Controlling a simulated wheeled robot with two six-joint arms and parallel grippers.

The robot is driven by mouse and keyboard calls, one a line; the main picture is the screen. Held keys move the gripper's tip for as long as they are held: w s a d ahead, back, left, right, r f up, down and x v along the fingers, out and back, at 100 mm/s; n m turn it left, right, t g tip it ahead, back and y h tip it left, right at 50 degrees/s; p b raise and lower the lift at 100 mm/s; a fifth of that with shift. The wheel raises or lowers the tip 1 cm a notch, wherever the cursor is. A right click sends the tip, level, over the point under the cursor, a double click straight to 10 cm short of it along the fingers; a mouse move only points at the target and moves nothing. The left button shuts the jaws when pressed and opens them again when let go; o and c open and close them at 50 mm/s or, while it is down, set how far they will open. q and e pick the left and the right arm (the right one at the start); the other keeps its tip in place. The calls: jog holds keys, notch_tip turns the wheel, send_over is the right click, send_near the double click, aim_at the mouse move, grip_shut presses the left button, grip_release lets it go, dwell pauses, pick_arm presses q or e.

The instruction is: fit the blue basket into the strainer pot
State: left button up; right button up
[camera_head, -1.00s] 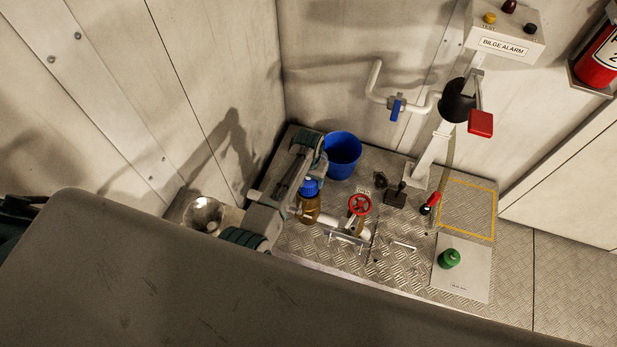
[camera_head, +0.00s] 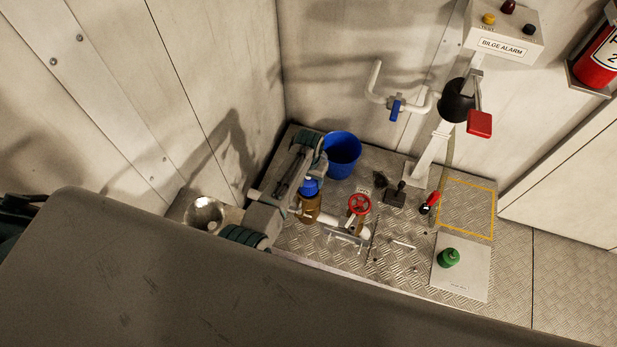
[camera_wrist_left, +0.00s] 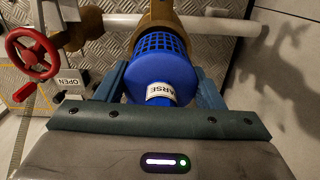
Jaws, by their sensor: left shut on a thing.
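The blue basket (camera_head: 309,186) is right above the brown strainer pot (camera_head: 309,209) in the head view. My left gripper (camera_head: 313,178) reaches down over it, partly hidden by its own arm. In the left wrist view the gripper (camera_wrist_left: 162,82) is shut on the basket (camera_wrist_left: 160,68), with one finger on each side. The basket's labelled end faces the camera, and its mesh wall points at the brown pot (camera_wrist_left: 158,12). Part of the mesh shows outside the pot's rim. I cannot tell how far its far end reaches inside. My right gripper is not in view.
A red handwheel valve (camera_head: 359,204) on a white pipe stands right of the pot. A blue bucket (camera_head: 342,155) is behind it, near the wall. A green knob (camera_head: 448,258) stands on a pale plate. The yellow-outlined area (camera_head: 467,208) is clear.

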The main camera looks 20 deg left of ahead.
aim_at(308, 185)
pick_arm(q)
jog(key=shift+p, duration=0.55)
dwell(0.9)
jog(key=shift+f+b, duration=1.75)
jog(key=shift+f, duration=0.55)
jog(key=o, duration=0.9)
notch_tip(308, 185, up, 11)
jog(key=shift+f, duration=0.1)
